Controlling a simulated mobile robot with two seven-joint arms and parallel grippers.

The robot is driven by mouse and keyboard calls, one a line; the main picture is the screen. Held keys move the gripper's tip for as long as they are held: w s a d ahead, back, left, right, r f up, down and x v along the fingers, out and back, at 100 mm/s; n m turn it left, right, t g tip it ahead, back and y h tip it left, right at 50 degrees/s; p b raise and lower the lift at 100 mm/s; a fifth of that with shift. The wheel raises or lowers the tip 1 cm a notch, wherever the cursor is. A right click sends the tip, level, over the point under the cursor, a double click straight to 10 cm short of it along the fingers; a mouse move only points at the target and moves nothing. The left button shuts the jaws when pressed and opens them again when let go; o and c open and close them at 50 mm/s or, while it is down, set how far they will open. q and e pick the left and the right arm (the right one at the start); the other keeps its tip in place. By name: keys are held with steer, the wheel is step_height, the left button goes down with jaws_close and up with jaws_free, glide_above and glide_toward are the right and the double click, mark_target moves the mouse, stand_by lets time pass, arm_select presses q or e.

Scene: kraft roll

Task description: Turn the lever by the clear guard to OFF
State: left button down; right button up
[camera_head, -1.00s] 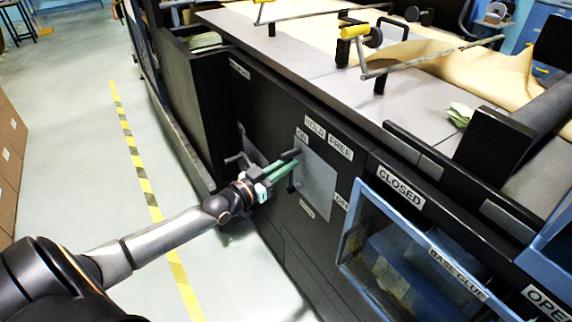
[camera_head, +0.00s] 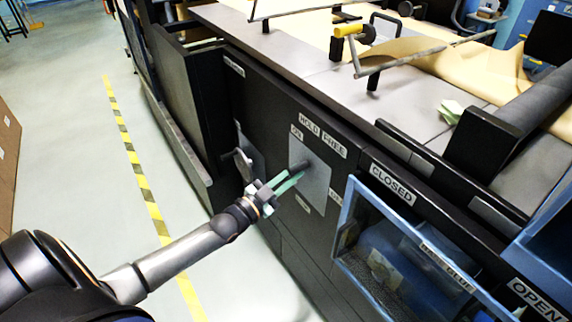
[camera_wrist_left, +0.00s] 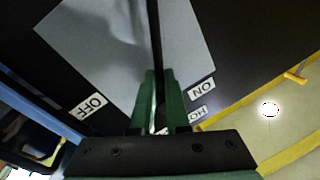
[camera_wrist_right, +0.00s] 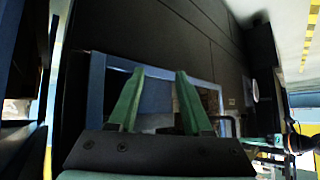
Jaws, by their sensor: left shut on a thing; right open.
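The lever's dark handle (camera_head: 300,166) stands out from a grey plate (camera_head: 318,190) on the black machine side, left of the blue-framed clear guard (camera_head: 348,205). My left gripper (camera_head: 295,179) is shut on the lever. In the left wrist view the black lever bar (camera_wrist_left: 155,45) runs between the green fingers (camera_wrist_left: 160,85). There the ON label (camera_wrist_left: 202,89) is right of the fingers and the OFF label (camera_wrist_left: 88,104) is left. The gripped end is partly hidden by the fingers. My right gripper (camera_wrist_right: 160,72) is open and empty, seen only in its wrist view.
Another lever (camera_head: 243,164) on its own plate is just left of my left gripper. Kraft paper (camera_head: 410,55) lies on the machine top.

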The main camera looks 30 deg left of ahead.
arm_select(q)
steer(key=d+f+m+b, duration=0.1)
steer(key=m, duration=0.1)
steer(key=s+d+f+m+h, duration=0.1)
steer(key=d+f+m, duration=0.1)
steer(key=m, duration=0.1)
steer(key=shift+s+b, duration=0.15)
steer(key=shift+b, duration=0.25)
steer(key=shift+s+d+f+m+b, duration=0.1)
steer(key=shift+d+f+m+b, duration=0.2)
steer(key=shift+m, duration=0.2)
steer(key=shift+s+d+f+m+b, duration=0.1)
steer(key=shift+d+f+m+b, duration=0.1)
steer(key=shift+f+m, duration=0.25)
steer(key=shift+d+f+m+t+h+b, duration=0.2)
steer(key=shift+f+m+t+h+b, duration=0.2)
steer(key=shift+m, duration=0.35)
steer(key=shift+s+d+f+m+h+b, duration=0.15)
steer(key=shift+f+m+h+b, duration=0.3)
steer(key=shift+m, duration=0.35)
steer(key=c, duration=0.9)
jaws_free()
steer(key=shift+s, duration=0.1)
